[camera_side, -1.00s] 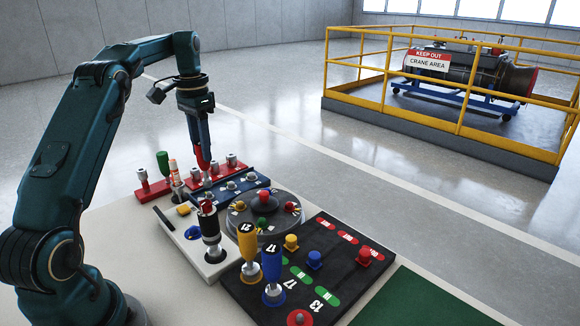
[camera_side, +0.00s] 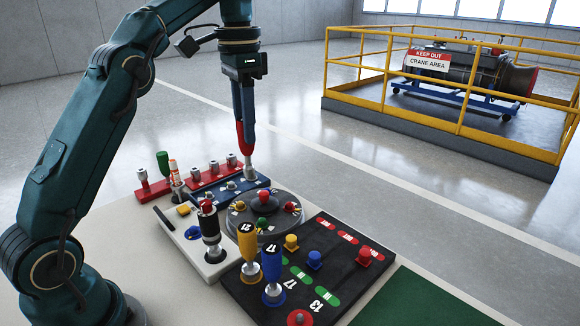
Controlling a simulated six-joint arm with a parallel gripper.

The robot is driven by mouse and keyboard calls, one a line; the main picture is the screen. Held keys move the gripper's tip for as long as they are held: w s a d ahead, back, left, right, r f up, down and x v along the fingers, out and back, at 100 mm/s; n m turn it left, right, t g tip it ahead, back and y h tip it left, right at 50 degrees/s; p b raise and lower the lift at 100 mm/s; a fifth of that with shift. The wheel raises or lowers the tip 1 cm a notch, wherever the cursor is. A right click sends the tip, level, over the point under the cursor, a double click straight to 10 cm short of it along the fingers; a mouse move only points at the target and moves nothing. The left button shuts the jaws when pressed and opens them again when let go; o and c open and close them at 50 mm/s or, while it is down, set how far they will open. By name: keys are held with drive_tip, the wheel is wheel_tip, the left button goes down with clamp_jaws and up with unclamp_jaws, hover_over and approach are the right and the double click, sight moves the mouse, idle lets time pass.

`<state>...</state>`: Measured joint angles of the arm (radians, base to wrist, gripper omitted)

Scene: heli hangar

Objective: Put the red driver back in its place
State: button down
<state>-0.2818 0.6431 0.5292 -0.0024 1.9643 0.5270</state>
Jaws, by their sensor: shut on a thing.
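My gripper (camera_side: 244,122) points down over the back of the bench and is shut on the red driver. The red handle of the driver (camera_side: 239,136) shows beside the dark blue fingers, which hide part of it. A silver tip (camera_side: 250,172) shows below the fingers, at the right end of the blue rail (camera_side: 222,197). I cannot tell if the tip touches the rail. A yellow-handled driver (camera_side: 247,241) and a blue-handled driver (camera_side: 271,262) stand upright in the black board (camera_side: 335,262) at the front.
A red rail (camera_side: 207,179) with silver sockets lies left of the gripper. A round grey turntable (camera_side: 270,229) with coloured knobs is in front. A white tray (camera_side: 215,268) holds a black-and-red tool (camera_side: 210,226). Yellow railings (camera_side: 395,103) stand far behind on the floor.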

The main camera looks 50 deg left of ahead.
drive_tip(key=s+d+r+m, duration=0.2)
drive_tip(key=s+d, duration=0.1)
drive_tip(key=d, duration=0.3)
drive_tip(key=s+d+f+m, duration=0.2)
drive_tip(key=d+f+m, duration=0.4)
drive_tip(key=d, duration=0.1)
drive_tip(key=s+d+f+m, duration=0.2)
drive_tip(key=d+f+m, duration=0.4)
drive_tip(key=d+m, duration=0.1)
drive_tip(key=shift+s+d+f, duration=0.4)
drive_tip(key=shift+d, duration=0.4)
drive_tip(key=shift+f, duration=1.05)
idle(0.4)
drive_tip(key=shift+c, duration=2.3)
unclamp_jaws()
drive_tip(key=shift+r, duration=0.15)
wheel_tip(320, 180, up, 7)
drive_tip(key=shift+r, duration=0.15)
